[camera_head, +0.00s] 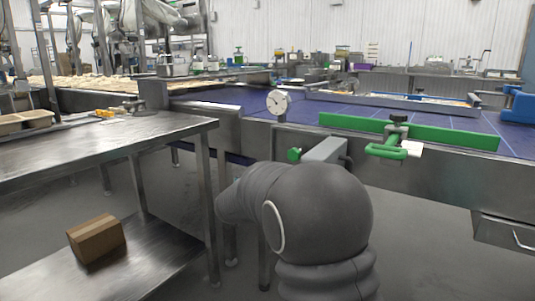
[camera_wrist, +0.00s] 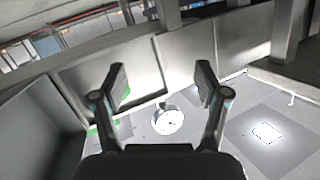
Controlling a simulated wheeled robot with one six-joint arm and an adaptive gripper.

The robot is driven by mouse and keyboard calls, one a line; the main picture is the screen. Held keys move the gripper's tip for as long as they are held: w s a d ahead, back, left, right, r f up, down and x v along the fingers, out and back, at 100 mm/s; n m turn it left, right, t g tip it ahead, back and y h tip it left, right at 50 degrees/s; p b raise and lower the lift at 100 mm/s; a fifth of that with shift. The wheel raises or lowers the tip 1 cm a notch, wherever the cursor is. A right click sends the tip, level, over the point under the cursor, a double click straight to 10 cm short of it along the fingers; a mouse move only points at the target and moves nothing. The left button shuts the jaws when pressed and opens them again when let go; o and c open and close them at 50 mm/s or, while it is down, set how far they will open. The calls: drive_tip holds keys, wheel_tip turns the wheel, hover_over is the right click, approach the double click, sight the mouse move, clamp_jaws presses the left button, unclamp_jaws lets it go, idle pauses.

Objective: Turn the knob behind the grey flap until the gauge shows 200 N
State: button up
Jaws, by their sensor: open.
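A round white-faced gauge (camera_head: 277,103) stands on the conveyor's near edge in the head view. It also shows between and below my fingertips in the wrist view (camera_wrist: 168,120); its dial is too small to read. A green knob (camera_head: 294,155) sits at the left end of a grey box-like part (camera_head: 326,149) below the gauge. I cannot tell whether this part is the flap. My gripper (camera_wrist: 162,82) is open and empty in the wrist view, its two fingers wide apart. In the head view my arm hides the gripper. Green patches show near the left finger, not clearly identifiable.
A green bar (camera_head: 440,134) and green handle (camera_head: 388,151) sit on the conveyor's edge to the right. A steel table (camera_head: 90,145) stands at left, with a cardboard box (camera_head: 96,239) on its lower shelf. The blue belt (camera_head: 345,108) lies behind the gauge.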

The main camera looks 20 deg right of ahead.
sight(293, 155)
drive_tip(key=shift+s+d+r+m+g+h, duration=1.1)
drive_tip(key=shift+s+d+r+m+h, duration=0.2)
drive_tip(key=shift+d+r+h, duration=1.75)
drive_tip(key=x, duration=1.2)
drive_tip(key=shift+d+r, duration=0.15)
drive_tip(key=c, duration=1.2)
drive_tip(key=shift+o, duration=0.2)
drive_tip(key=shift+a, duration=0.25)
drive_tip(key=shift+d, duration=0.2)
